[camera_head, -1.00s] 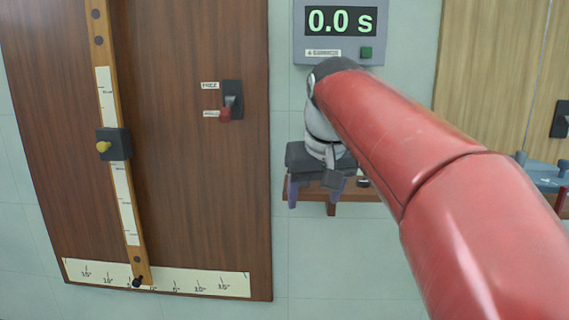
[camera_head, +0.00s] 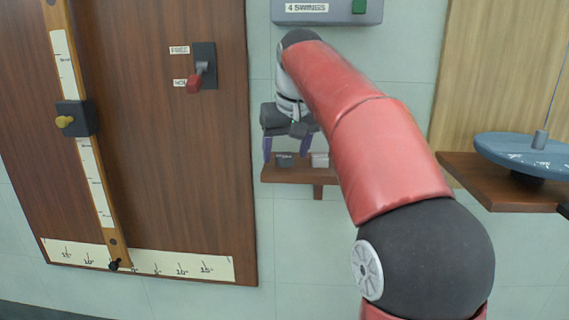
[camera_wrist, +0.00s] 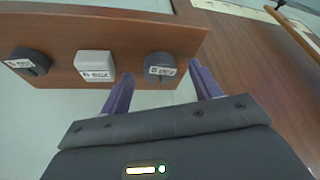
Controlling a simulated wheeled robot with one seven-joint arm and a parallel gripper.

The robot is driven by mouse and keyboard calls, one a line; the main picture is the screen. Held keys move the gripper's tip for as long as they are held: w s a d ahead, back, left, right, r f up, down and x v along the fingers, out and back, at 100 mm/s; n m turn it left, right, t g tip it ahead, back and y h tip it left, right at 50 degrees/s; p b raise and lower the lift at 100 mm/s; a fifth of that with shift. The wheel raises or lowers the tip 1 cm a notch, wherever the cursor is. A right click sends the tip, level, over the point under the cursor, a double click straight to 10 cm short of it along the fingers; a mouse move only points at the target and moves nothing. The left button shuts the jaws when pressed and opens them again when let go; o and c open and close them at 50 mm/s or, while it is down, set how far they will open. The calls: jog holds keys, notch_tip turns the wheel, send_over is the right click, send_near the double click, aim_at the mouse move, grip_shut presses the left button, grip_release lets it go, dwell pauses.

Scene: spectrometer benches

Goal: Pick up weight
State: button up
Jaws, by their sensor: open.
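Three weights stand on a small brown wooden wall shelf, seen most clearly in the wrist view: a dark round one (camera_wrist: 160,66), a pale square one (camera_wrist: 95,64) in the middle and another dark one (camera_wrist: 30,60) at the left. Their labels are upside down and hard to read there. My gripper (camera_wrist: 163,72) is open and empty, its two purple fingers either side of the near dark weight's position, without clear contact. In the head view my gripper (camera_head: 286,155) is at the shelf, with a dark weight (camera_head: 285,160) between its fingers in the picture and the pale weight (camera_head: 320,160) just right.
The shelf (camera_head: 290,176) is fixed to the tiled wall. Left is a wooden panel (camera_head: 160,130) with a pendulum rod, angle scale and red-handled switch (camera_head: 195,82). A grey box (camera_head: 325,10) hangs above. Right is another shelf (camera_head: 475,180) with a blue-grey disc (camera_head: 525,153).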

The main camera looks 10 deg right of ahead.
jog(key=shift+w+f, duration=0.1)
jog(key=shift+f, duration=0.2)
jog(key=c, duration=1.1)
jog(key=shift+c, duration=0.4)
jog(key=shift+r, duration=0.15)
